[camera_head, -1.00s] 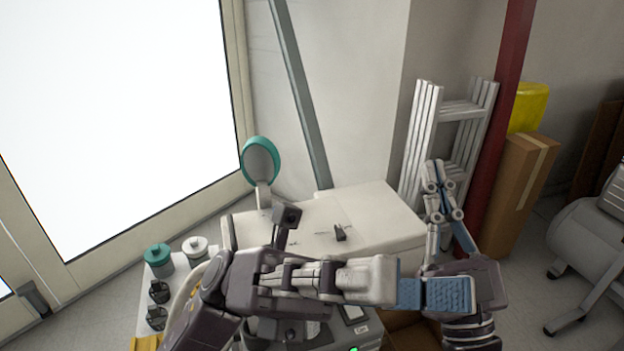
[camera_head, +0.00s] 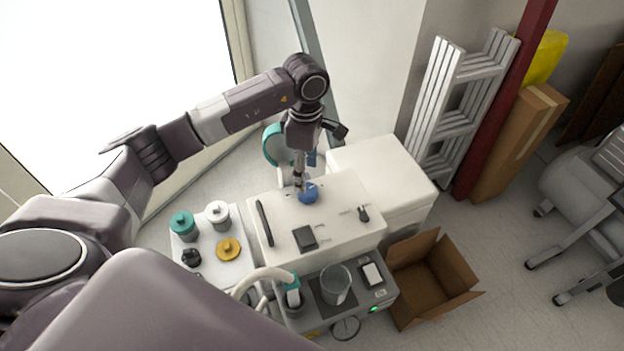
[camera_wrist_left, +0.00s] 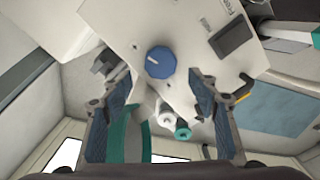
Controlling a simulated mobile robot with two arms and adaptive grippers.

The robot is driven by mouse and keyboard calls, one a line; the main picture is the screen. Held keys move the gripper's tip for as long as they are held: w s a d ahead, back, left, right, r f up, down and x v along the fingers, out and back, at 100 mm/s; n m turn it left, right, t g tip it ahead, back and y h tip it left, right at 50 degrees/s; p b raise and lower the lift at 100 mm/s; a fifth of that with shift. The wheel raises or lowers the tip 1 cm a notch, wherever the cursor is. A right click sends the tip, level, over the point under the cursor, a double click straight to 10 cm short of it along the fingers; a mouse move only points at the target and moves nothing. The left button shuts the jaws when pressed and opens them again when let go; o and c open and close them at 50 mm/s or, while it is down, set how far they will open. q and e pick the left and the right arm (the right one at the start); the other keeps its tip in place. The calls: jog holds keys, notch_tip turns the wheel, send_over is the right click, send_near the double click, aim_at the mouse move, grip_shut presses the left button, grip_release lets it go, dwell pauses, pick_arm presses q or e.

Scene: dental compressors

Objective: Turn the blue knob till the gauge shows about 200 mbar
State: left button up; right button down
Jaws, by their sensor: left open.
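The blue knob (camera_head: 308,192) sits on top of the white compressor housing (camera_head: 340,205). In the left wrist view the knob (camera_wrist_left: 160,62) is round, with a pale pointer line, and lies between and beyond the fingertips. My left gripper (camera_head: 305,172) points down close above the knob and is open and empty in the left wrist view (camera_wrist_left: 155,75). I cannot tell whether a finger touches the knob. A round dial (camera_head: 345,328) on the front of the lower unit may be the gauge; its reading is too small to make out. My right gripper is not in view.
A black rod (camera_head: 264,223) and a dark block (camera_head: 305,238) are on the housing left and front of the knob. A glass beaker (camera_head: 336,284) stands in front. Lidded jars (camera_head: 182,226) stand at left. An open carton (camera_head: 433,283) is at right.

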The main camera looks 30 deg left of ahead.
aim_at(308, 193)
pick_arm(q)
notch_tip(308, 193, down, 6)
jog(key=shift+f+b, duration=0.2)
jog(key=shift+b, duration=0.15)
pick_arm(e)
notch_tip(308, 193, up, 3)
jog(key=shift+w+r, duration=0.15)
pick_arm(q)
jog(key=c, duration=1.2)
jog(key=shift+o, duration=0.2)
